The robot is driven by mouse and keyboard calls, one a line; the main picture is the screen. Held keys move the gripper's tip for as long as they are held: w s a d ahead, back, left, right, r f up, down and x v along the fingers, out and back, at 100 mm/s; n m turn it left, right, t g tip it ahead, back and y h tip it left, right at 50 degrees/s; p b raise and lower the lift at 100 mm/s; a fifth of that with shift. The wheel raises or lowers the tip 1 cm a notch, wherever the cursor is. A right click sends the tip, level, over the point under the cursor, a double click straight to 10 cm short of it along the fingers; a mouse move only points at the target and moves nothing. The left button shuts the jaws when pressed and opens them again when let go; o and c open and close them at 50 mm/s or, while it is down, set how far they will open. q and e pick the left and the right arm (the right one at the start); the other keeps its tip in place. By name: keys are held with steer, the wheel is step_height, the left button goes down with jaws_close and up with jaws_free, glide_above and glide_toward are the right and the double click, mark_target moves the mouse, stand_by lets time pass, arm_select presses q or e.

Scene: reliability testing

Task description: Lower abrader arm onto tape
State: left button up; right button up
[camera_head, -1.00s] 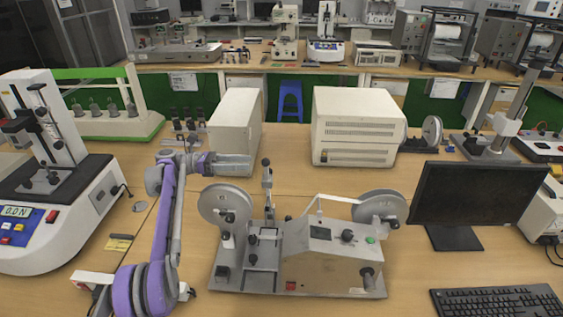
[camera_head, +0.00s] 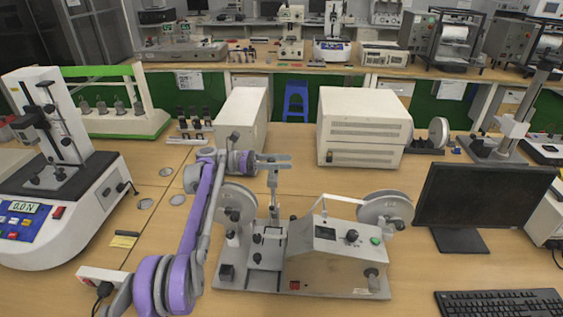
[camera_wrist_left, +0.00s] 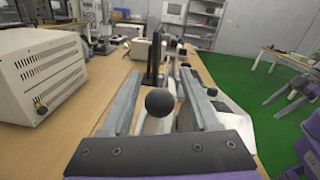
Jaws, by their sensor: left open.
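The abrader machine (camera_head: 330,262) stands on the bench in the head view, with a left reel (camera_head: 236,197) and a right reel (camera_head: 386,208). A pale strip (camera_head: 343,199), perhaps the tape, runs to the right reel. The abrader arm (camera_head: 273,185) stands upright near the left reel. Its black ball knob (camera_wrist_left: 160,102) shows in the left wrist view between the spread fingers of my left gripper (camera_head: 283,161), apart from both. In the head view the fingers cover the knob. My left gripper is open. My right gripper is not in view.
A monitor (camera_head: 482,197) and keyboard (camera_head: 500,304) stand on the right. A white test stand (camera_head: 50,190) is on the left. Two beige boxes, one on the left (camera_head: 241,118) and one on the right (camera_head: 365,126), stand behind the machine. Bench between them is clear.

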arm_select(q)
jaws_close()
stand_by(1.3)
